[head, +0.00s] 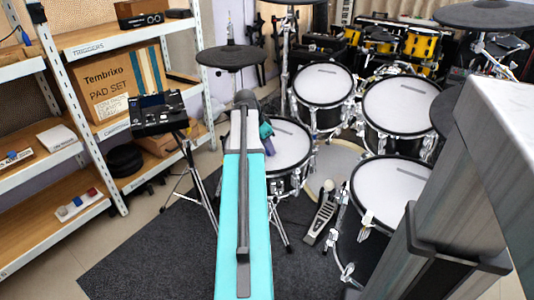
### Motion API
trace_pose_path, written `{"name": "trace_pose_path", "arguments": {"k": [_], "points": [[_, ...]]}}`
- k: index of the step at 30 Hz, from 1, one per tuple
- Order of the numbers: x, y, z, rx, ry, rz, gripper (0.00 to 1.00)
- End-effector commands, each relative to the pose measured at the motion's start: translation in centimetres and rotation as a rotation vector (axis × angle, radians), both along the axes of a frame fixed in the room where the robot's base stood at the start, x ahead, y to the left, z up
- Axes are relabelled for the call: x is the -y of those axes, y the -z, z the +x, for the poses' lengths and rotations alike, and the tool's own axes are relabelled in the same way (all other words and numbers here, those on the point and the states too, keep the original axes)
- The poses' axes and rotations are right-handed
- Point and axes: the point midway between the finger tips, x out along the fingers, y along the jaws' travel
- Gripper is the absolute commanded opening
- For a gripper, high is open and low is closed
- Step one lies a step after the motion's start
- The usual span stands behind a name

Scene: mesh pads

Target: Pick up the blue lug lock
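My arm reaches forward up the middle of the view, well to the right of that shelf. The end of my arm, with my gripper (267,137), is over the near snare pad, small and partly hidden by the arm. Its fingers cannot be made out.
A shelf rack (100,130) with boxes fills the left side. A drum module on a stand (158,113) is between rack and arm. Mesh drum pads (400,103), a kick pedal (319,213) and cymbals crowd the right. Dark carpet (150,255) is clear at the front left.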

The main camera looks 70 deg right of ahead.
Motion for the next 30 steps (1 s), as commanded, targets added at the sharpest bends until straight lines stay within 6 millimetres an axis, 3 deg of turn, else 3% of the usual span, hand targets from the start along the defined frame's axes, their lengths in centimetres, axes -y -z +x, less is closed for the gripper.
{"name": "trace_pose_path", "arguments": {"k": [2, 14, 26, 30], "points": [[0.0, 0.0, 0.0, 0.001, 0.0, -0.001, 0.0], [0.0, -0.3, 0.1, 0.0, -0.001, 0.0, 0.0], [0.1, -3.9, 0.2, 0.001, -0.003, -0.001, 0.0], [-1.3, -3.6, -0.1, 0.0, -0.003, 0.0, 0.0]]}}
